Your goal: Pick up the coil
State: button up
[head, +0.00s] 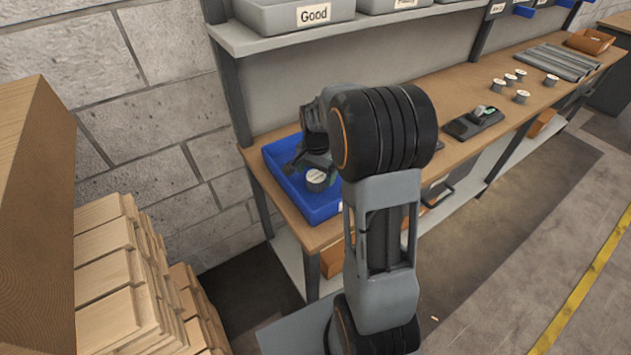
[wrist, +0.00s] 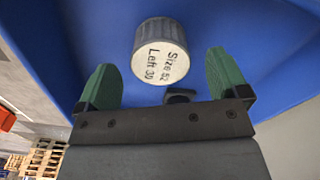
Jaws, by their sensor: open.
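The coil (wrist: 163,47) is a short dark grey cylinder with a white labelled end reading "Size 52 Left 30" in the wrist view. In the head view the coil (head: 316,179) sits in the blue tray (head: 318,208) at the left end of the workbench. My gripper (wrist: 167,78) is open, with its two green fingertips apart. In the wrist view the coil shows just beyond the fingertips, between their lines. In the head view my gripper is over the tray, close to the coil and partly hidden by my arm. A small dark object (wrist: 180,96) shows near the gripper's base.
The workbench (head: 450,106) holds several more coils (head: 521,97), a dark device (head: 473,122), grey tubes (head: 556,62) and an orange bin (head: 590,41). A shelf above carries grey bins, one labelled "Good" (head: 295,15). Stacked wooden pieces (head: 112,265) stand at the left.

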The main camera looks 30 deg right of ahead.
aim_at(316, 176)
jog(key=shift+f, duration=1.8)
jog(key=c, duration=1.2)
